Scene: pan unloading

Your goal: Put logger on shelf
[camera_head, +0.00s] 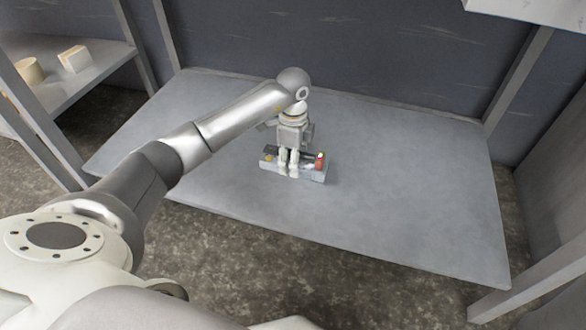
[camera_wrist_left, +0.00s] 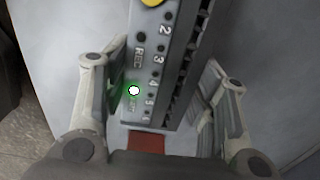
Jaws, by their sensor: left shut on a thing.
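The logger (camera_head: 312,173) is a small grey box with a red part at its right end and a yellow spot at its left. It is at the middle of the grey shelf (camera_head: 400,200) in the head view. My left gripper (camera_head: 289,172) points down and is shut on it. In the left wrist view the logger (camera_wrist_left: 150,60) shows a numbered face, a lit green light and a yellow knob, with the fingers of my left gripper (camera_wrist_left: 168,100) on both sides. I cannot tell whether its underside touches the shelf. My right gripper is not in view.
A second shelf (camera_head: 95,75) at the left holds a tan round object (camera_head: 28,70) and a cream block (camera_head: 74,59). Metal posts stand at the shelf's corners. A pale object (camera_head: 540,10) juts in at the top right. The grey shelf is bare around the logger.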

